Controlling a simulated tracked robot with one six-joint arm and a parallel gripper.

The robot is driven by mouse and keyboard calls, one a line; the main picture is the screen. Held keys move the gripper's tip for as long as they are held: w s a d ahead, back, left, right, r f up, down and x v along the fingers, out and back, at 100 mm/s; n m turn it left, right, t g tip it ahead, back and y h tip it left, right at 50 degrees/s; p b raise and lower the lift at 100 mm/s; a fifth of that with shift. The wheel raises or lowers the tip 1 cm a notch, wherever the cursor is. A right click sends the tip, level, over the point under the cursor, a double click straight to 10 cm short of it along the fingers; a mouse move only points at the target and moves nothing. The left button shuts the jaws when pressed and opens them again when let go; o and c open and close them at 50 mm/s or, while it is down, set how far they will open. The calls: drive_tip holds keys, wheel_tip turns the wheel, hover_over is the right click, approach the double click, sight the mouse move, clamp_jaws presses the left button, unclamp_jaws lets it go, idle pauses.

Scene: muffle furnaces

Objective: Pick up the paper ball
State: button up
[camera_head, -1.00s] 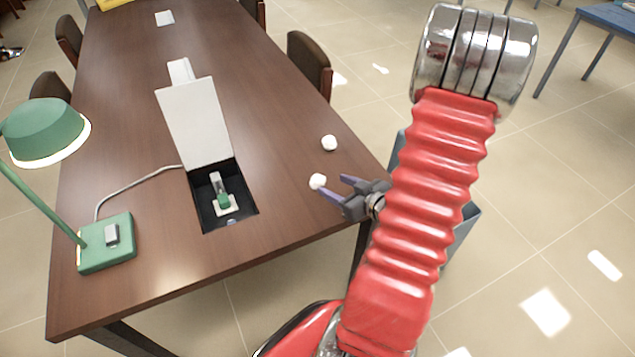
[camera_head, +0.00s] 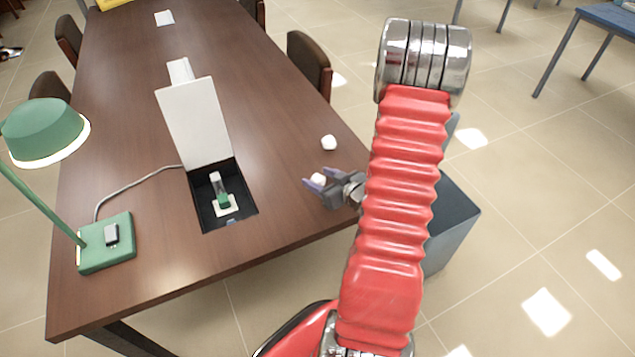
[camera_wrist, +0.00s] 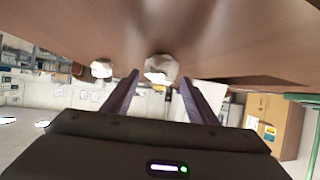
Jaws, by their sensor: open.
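Two white paper balls rest on the brown table (camera_head: 150,240). The nearer paper ball (camera_head: 318,178) is at my gripper (camera_head: 312,180), partly hidden by its fingers. In the wrist view this ball (camera_wrist: 161,68) shows between and just beyond the fingertips. The fingers are apart, and my gripper (camera_wrist: 160,82) is open, with no grip on the ball. The other paper ball (camera_head: 329,142) lies a little farther back on the table. In the wrist view it shows left of the fingers (camera_wrist: 101,68).
A black box with a raised white lid (camera_head: 195,122) is set in the table, left of my gripper. A green lamp (camera_head: 105,242) stands at the left. A grey bin (camera_head: 455,225) stands on the floor beyond the table's right edge. Chairs (camera_head: 309,66) line the table.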

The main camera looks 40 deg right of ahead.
sight(311, 174)
drive_tip(key=shift+w, duration=0.1)
drive_tip(key=shift+x, duration=2.6)
drive_tip(key=shift+d, duration=0.15)
drive_tip(key=shift+c, duration=0.3)
drive_tip(key=c, duration=1)
drive_tip(key=shift+o, duration=0.2)
